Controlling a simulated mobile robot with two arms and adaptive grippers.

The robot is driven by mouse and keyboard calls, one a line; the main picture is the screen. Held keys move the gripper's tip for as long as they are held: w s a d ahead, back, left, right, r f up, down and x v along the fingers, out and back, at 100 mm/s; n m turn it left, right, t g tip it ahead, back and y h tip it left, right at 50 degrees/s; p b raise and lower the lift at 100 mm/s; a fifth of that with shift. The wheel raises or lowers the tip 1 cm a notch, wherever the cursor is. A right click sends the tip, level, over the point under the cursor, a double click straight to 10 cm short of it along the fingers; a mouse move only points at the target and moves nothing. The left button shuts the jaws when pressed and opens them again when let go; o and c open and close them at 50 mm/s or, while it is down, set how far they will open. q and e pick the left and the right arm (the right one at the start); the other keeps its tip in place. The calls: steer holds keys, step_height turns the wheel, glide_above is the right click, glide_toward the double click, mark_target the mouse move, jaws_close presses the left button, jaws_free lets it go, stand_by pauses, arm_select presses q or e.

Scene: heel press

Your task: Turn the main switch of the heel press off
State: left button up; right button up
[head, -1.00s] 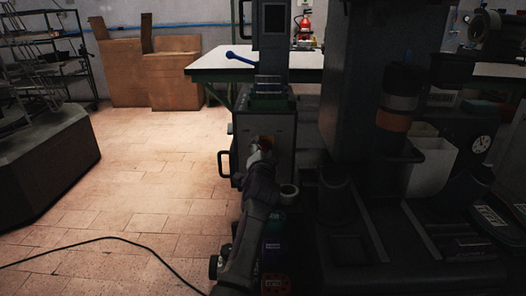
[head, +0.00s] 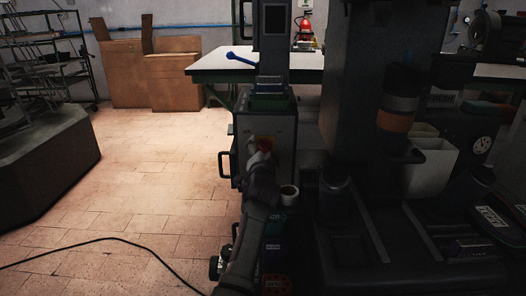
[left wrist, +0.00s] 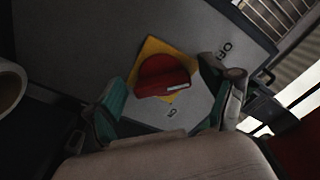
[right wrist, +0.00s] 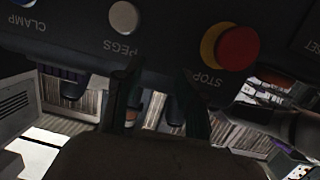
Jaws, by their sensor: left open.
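The main switch is a red round knob (left wrist: 160,72) on a yellow square plate (left wrist: 150,50), set on a grey panel. A white mark shows on the knob's lower right edge. Partly readable lettering, apparently OFF (left wrist: 226,48), is at the upper right, and a small label sits below the knob. In the head view the switch (head: 265,142) is on the grey box front. My left gripper (left wrist: 167,90) is open, its teal-padded fingers apart on either side of the knob; contact cannot be told. My right gripper (right wrist: 158,98) is open and empty below a button panel.
The button panel has a red STOP button (right wrist: 237,48), a white PEGS button (right wrist: 123,17) and a CLAMP label. The dark press body (head: 385,80) stands right of the switch box. A white-topped table (head: 225,65) is behind. Open tiled floor (head: 150,185) lies left, with a black cable.

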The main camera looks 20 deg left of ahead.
mark_target(263, 115)
arm_select(q)
step_height(263, 115, up, 10)
steer(key=shift+s+f, duration=0.15)
steer(key=shift+f, duration=0.1)
steer(key=shift+w+r, duration=0.2)
steer(key=shift+r, duration=0.05)
steer(key=shift+s+f, duration=0.1)
